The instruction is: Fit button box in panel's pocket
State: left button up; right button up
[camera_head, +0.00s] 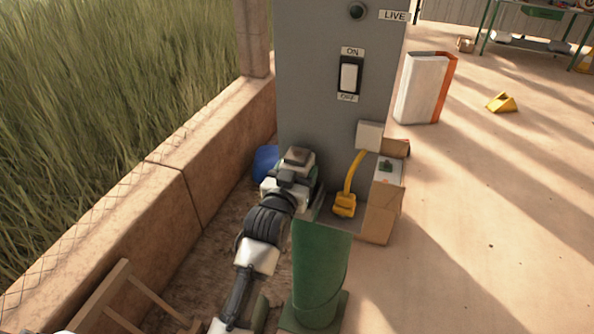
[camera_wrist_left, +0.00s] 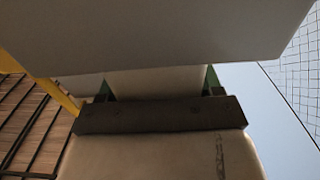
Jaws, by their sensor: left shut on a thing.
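My left gripper (camera_head: 312,198) is low against the front of the tall grey cabinet panel (camera_head: 312,75). In the left wrist view the gripper (camera_wrist_left: 160,84) is shut on a pale grey block (camera_wrist_left: 160,45), whose broad face fills the top of the picture. The wrist hides most of this block in the head view, so I cannot tell if it is the button box. No pocket is clearly visible. My right gripper is out of view.
A green curved stand (camera_head: 320,265) is in front. A low wall (camera_head: 130,215) bounds the left.

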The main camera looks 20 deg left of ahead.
pick_arm(q)
jog(key=shift+f, duration=0.3)
jog(key=o, duration=1.4)
jog(key=shift+o, duration=0.4)
jog(key=shift+f, duration=0.1)
jog(key=shift+s, duration=0.1)
jog(key=shift+s+f+b, duration=0.1)
jog(key=shift+s+b, duration=0.15)
jog(key=shift+b, duration=0.05)
jog(key=s+b, duration=0.2)
jog(key=s, duration=0.8)
jog(key=shift+a+r, duration=0.2)
